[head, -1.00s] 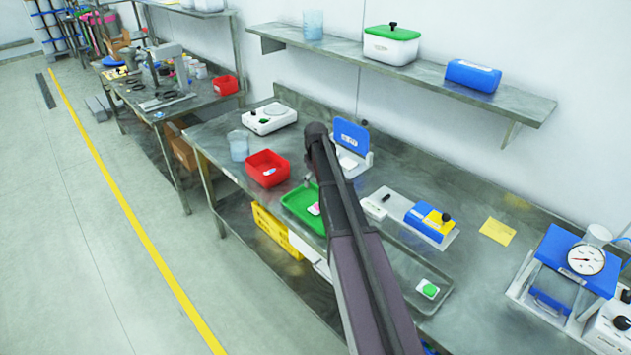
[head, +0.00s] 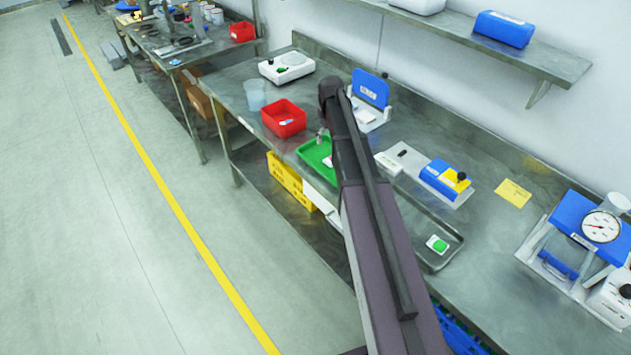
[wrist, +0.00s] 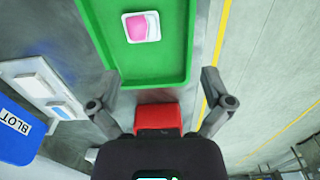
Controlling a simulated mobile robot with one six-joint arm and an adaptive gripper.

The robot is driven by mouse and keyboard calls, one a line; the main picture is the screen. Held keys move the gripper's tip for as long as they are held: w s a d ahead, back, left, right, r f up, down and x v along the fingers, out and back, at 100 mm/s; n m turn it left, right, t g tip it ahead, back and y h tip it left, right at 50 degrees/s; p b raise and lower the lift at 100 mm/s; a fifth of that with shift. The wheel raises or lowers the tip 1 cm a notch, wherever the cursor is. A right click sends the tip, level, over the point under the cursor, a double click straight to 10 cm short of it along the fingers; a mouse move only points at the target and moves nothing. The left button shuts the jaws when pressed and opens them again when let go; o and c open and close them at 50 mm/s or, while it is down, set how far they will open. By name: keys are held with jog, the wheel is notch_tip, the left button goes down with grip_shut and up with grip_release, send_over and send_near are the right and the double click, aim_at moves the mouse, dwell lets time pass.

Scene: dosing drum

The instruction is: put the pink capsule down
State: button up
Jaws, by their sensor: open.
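The pink capsule (wrist: 141,26) lies in a small white square dish (wrist: 156,37) in the green tray, seen in the wrist view. The green tray (wrist: 178,70) lies flat on the steel bench; it also shows in the head view (head: 313,153), partly behind my arm. My gripper (wrist: 160,88) is open, with its two fingers wide apart and nothing between them. The capsule is beyond the fingertips in the wrist view, apart from them. In the head view my arm hides most of the dish, and I cannot make out the capsule clearly.
A red bin (head: 284,119) stands beside the tray. A blue-lidded blotter (head: 370,90) and a blue-and-yellow device (head: 444,180) are on the bench to the right. A metal tray (head: 417,228) holds a white dish with a green piece (head: 437,244).

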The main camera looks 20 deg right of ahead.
jog(key=s+a+m, duration=0.2)
jog(key=s+a, duration=0.5)
jog(key=s, duration=0.5)
jog(key=s+a+m, duration=0.2)
jog(key=s+a, duration=0.5)
jog(key=s, duration=0.5)
jog(key=shift+s, duration=0.25)
